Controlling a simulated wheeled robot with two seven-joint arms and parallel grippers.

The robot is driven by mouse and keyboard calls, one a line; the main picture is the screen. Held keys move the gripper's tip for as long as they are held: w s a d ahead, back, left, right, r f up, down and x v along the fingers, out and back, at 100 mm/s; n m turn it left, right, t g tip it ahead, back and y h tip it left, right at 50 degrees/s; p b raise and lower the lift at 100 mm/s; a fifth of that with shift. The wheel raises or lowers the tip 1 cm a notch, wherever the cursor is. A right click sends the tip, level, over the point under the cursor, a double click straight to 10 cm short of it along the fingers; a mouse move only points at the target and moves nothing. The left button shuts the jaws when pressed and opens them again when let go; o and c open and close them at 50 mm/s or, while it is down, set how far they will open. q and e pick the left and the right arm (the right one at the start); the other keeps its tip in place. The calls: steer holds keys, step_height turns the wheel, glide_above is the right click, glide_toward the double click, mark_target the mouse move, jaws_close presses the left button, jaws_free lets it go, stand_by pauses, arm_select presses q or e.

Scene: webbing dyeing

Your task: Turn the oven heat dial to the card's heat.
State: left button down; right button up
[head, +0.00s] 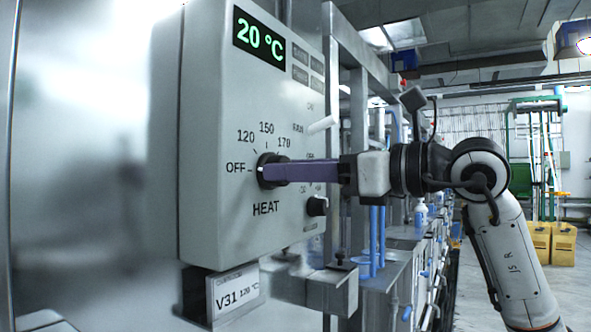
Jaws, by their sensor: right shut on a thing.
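The heat dial (266,161) is a black knob on the grey oven control box (215,215), above the word HEAT. Marks OFF, 120, 150 and 170 run around it. Its white pointer is on the left, at OFF. My right gripper (272,172) reaches in from the right and is shut on the dial; its purple fingers cover the dial's right part. The green display (259,40) reads 20 °C. My left gripper is not in view.
A smaller black knob (317,206) sits just below my right gripper's fingers. A white lever (322,125) sticks out above them. Metal shelving and blue tubes stand to the right of the box. Yellow containers (562,245) stand on the floor at the far right.

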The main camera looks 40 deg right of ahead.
steer(key=shift+d+m, duration=0.1)
steer(key=shift+m, duration=3.8)
steer(key=o, duration=1)
steer(key=shift+o, duration=0.2)
steer(key=b+v, duration=0.3)
steer(key=v, duration=0.7)
